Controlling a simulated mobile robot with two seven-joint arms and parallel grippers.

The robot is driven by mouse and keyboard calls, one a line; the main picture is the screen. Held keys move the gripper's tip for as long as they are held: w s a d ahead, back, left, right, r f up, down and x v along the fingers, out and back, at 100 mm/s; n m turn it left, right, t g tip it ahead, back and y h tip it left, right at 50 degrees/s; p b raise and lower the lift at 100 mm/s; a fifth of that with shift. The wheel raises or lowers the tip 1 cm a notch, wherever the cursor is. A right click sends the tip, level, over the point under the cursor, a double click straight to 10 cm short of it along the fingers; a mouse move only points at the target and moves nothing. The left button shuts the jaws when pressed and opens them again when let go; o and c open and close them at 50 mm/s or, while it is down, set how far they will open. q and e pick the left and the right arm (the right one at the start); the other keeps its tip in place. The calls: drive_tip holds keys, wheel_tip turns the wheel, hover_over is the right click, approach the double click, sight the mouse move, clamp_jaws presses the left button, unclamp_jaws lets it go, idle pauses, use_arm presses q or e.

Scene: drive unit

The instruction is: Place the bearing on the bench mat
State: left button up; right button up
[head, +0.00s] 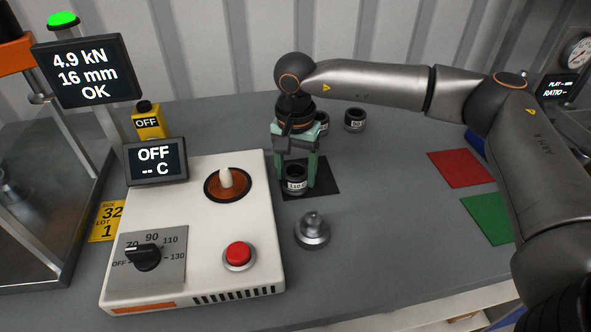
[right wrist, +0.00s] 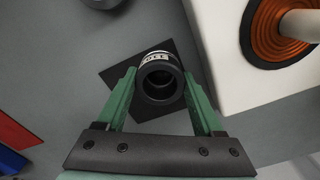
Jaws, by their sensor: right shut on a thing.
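The bearing (head: 295,181) is a dark ring with a white label band. My right gripper (head: 296,186) has its green fingers on both sides of it and is shut on it. In the right wrist view the bearing (right wrist: 160,82) sits between the fingertips, its bore facing the camera. The black square bench mat (head: 326,178) lies under and beside the bearing; it also shows in the right wrist view (right wrist: 181,61). The bearing is over the mat's left part, and I cannot tell whether it touches. My left gripper is not in view.
A white heater box (head: 200,205) with a pale cone stands close left of the mat. A steel stepped piece (head: 312,232) stands in front of the mat. Other dark rings (head: 354,119) stand behind. Red (head: 460,168) and green (head: 487,217) mats lie right; bench between is clear.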

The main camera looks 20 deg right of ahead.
drive_tip(key=shift+f, duration=0.15)
drive_tip(key=o, duration=1.3)
drive_tip(key=shift+c, duration=0.2)
wheel_tip(320, 180, up, 12)
